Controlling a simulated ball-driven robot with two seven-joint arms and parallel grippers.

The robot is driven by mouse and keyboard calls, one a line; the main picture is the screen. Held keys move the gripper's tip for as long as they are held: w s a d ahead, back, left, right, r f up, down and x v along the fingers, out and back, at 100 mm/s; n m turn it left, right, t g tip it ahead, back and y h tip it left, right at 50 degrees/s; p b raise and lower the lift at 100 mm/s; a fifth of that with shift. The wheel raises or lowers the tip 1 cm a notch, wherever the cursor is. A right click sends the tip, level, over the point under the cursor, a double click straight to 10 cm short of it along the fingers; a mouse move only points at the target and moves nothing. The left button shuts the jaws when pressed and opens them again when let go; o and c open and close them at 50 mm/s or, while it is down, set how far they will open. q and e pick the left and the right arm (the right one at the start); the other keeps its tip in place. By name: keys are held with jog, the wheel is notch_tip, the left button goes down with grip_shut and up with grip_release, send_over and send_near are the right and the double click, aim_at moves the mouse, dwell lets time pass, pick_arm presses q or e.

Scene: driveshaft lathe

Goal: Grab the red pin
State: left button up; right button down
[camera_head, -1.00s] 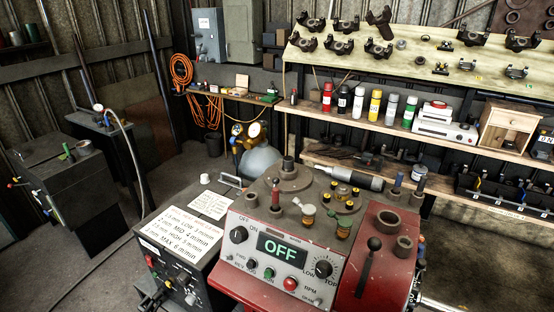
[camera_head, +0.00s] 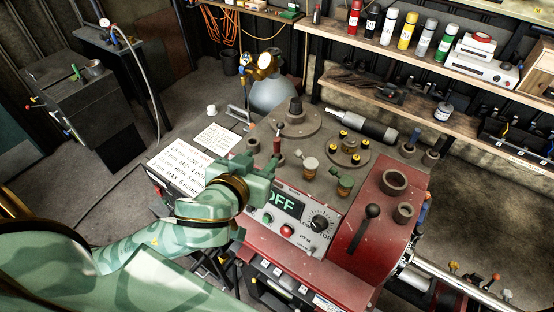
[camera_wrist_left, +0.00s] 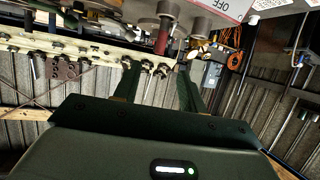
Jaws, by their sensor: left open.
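The red pin (camera_head: 277,141) stands upright on top of the red and grey lathe (camera_head: 330,215), just beyond my left gripper. My left gripper (camera_head: 258,172) is over the front left of the lathe's top, with its fingers toward the pin and apart from it. In the left wrist view, which is upside down, the open fingers (camera_wrist_left: 158,80) show with nothing between them. A red shaft, likely the pin (camera_wrist_left: 162,40), appears ahead of the gap between the fingertips. My right gripper is in neither view.
Knobs with cream (camera_head: 310,166) and green (camera_head: 345,184) tops stand right of the pin. A round flange (camera_head: 295,122) lies behind it. A black lever (camera_head: 372,212) rises at the right. A paper note (camera_head: 218,138) lies at the left. Shelves with spray cans stand behind.

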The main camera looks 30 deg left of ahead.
aim_at(275, 144)
pick_arm(q)
jog(key=b+x, duration=0.4)
jog(key=x, duration=0.1)
jog(key=shift+f, duration=0.15)
jog(key=shift+w+f+b, duration=0.15)
jog(key=shift+w+b, duration=0.15)
jog(key=shift+w, duration=0.4)
jog(key=x, duration=0.5)
jog(key=shift+w+a+f, duration=0.1)
grip_shut()
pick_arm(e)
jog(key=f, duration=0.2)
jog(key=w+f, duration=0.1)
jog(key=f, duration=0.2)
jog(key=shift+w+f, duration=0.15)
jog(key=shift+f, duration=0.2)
